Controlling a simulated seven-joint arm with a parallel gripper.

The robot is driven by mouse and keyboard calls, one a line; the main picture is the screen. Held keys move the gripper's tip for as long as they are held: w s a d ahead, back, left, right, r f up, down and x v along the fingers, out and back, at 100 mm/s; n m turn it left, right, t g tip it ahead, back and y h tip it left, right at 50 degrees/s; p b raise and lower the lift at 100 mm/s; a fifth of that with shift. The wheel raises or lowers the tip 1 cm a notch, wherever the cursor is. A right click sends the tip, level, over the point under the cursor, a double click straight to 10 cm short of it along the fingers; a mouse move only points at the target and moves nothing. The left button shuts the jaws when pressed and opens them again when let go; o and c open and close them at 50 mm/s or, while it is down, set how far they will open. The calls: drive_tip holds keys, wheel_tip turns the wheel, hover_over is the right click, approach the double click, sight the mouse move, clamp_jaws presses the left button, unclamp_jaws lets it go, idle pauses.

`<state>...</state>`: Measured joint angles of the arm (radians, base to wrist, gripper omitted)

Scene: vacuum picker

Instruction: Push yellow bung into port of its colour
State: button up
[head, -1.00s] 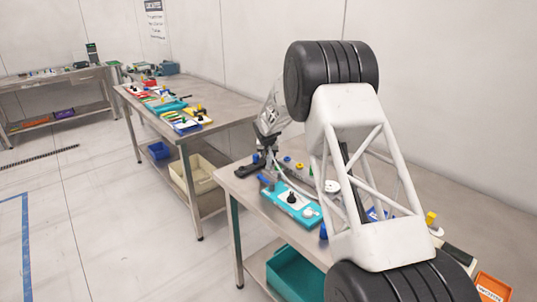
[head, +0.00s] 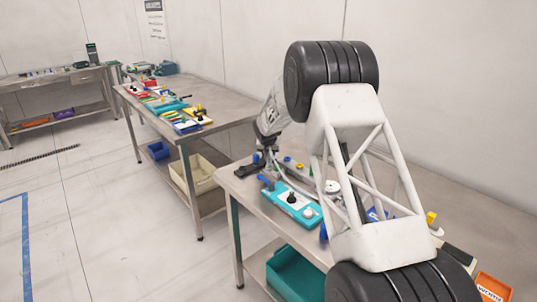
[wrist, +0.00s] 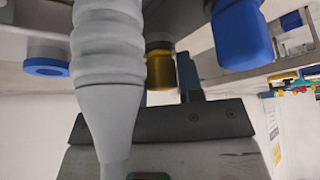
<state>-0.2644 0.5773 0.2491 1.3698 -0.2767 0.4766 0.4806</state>
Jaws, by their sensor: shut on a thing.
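My gripper (head: 258,163) is low over the far left end of the near table in the head view, with its fingertips too small to make out. In the wrist view a yellow bung (wrist: 160,66) sits against a dark finger of my gripper (wrist: 172,78), which is shut on it. A grey ribbed hose covers its left side. A yellow ring (head: 299,166), apparently the yellow port, shows on the grey part to the right of my gripper. Whether the bung touches any port is hidden.
A blue bung (wrist: 240,34) and a blue ring (wrist: 46,61) flank the yellow bung in the wrist view. A teal box with knobs (head: 277,199) stands in front of my gripper. Another yellow piece (head: 431,218) stands at the right of the table.

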drive_tip(key=shift+r, duration=0.25)
drive_tip(key=shift+r, duration=0.35)
drive_tip(key=shift+r, duration=0.35)
drive_tip(key=shift+r, duration=1.05)
drive_tip(key=shift+r, duration=0.45)
drive_tip(key=shift+d, duration=0.1)
